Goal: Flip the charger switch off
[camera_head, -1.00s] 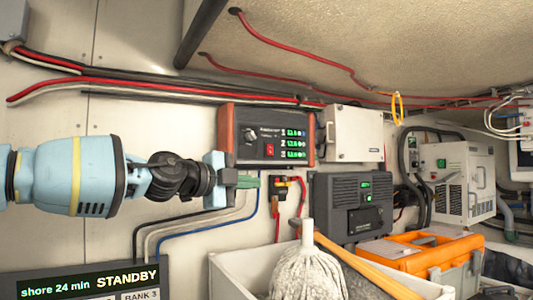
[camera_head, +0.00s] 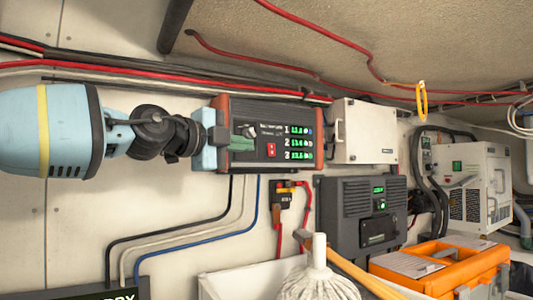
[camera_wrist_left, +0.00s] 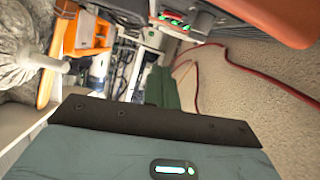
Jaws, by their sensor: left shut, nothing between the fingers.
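The charger (camera_head: 292,123) is a dark box with orange-red end caps, mounted on the wall in the head view. Its front has three lit green readouts on the right, a knob (camera_head: 249,130) on the left and a red rocker switch (camera_head: 271,150) between them. My left gripper (camera_head: 243,147) is shut and empty, with its green fingers in front of the charger's left part, just left of the red switch. I cannot tell whether they touch the panel. In the left wrist view the charger's end cap (camera_wrist_left: 262,14) shows at the top, beyond the fingers (camera_wrist_left: 162,88). My right gripper is out of view.
Red and black cables (camera_head: 150,70) run above the charger. A white box (camera_head: 362,131) sits right beside it. Below are a small red-wired switch block (camera_head: 285,197), a dark unit (camera_head: 362,212), a mop (camera_head: 317,275) and an orange toolbox (camera_head: 440,268).

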